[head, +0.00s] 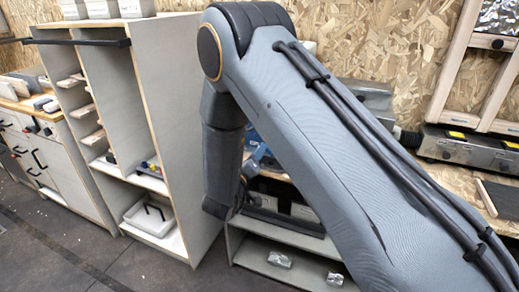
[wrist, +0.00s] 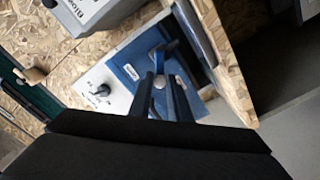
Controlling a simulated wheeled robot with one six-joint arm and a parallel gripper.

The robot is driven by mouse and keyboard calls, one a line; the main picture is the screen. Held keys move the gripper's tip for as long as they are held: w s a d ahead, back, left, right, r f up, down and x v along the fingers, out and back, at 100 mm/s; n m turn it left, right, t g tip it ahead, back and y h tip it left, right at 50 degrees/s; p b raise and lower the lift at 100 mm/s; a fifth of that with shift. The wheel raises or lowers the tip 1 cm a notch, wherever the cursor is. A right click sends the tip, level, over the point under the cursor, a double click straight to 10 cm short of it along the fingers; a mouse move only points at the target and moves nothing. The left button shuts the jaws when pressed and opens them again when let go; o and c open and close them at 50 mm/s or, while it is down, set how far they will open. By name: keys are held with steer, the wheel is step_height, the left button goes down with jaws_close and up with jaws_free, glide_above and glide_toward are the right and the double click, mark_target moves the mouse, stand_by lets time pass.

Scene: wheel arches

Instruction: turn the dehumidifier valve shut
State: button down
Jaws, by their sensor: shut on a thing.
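In the wrist view, a blue plate (wrist: 135,75) with small pale labels is set on a white panel, and a dark blue valve handle (wrist: 165,50) stands up from it. The label text is too small to read. My gripper (wrist: 160,82) is shut on the valve handle, its two narrow fingers reaching over the blue plate. The fingers hide part of the handle and its hub. In the head view my arm covers most of this spot, and only a bit of blue shows beside it.
A black knob (wrist: 101,90) sits on the white panel (wrist: 90,80) left of the valve. A wooden edge (wrist: 228,70) runs close on the right, and a grey box (wrist: 90,12) is at the top. In the head view a tall shelf unit (head: 180,80) stands left of my arm.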

steer(key=shift+w+a+f+n+p, duration=0.1)
steer(key=shift+f+n+p, duration=0.2)
steer(key=shift+n, duration=0.8)
steer(key=shift+s+a+f+n+p, duration=0.1)
steer(key=shift+a+f+n+p, duration=0.15)
steer(key=shift+n, duration=0.85)
steer(key=shift+w+f+n+p, duration=0.1)
steer(key=shift+f+n+p, duration=0.2)
steer(key=shift+n, duration=0.8)
steer(key=c, duration=1.6)
jaws_free()
steer(key=shift+f, duration=0.1)
steer(key=shift+c, duration=0.2)
steer(key=b+v, duration=0.1)
steer(key=v, duration=0.6)
steer(key=shift+s+b, duration=0.4)
steer(key=shift+w, duration=0.1)
